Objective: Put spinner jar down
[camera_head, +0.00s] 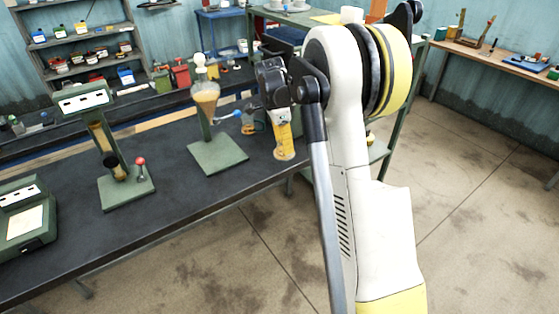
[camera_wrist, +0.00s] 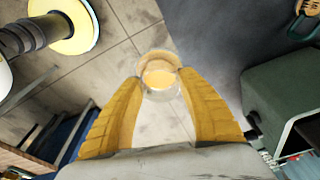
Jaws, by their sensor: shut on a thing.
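The spinner jar (camera_wrist: 160,74) is a clear round jar with amber liquid, seen from above in the wrist view. My gripper (camera_wrist: 160,82) has its two yellow fingers closed on the jar's sides. In the head view my gripper (camera_head: 282,130) points down at the right end of the dark workbench (camera_head: 180,208), near its front edge. The jar is hard to make out from the fingers there. In the wrist view bare floor shows around the jar, with the bench top to its right. Whether the jar's base touches anything cannot be told.
A funnel stand (camera_head: 217,155) with amber liquid is just left of my gripper. A stand with a red-knobbed lever (camera_head: 126,190) and a green device with a screen (camera_head: 24,222) are further left. Open floor (camera_head: 470,220) lies right of the bench.

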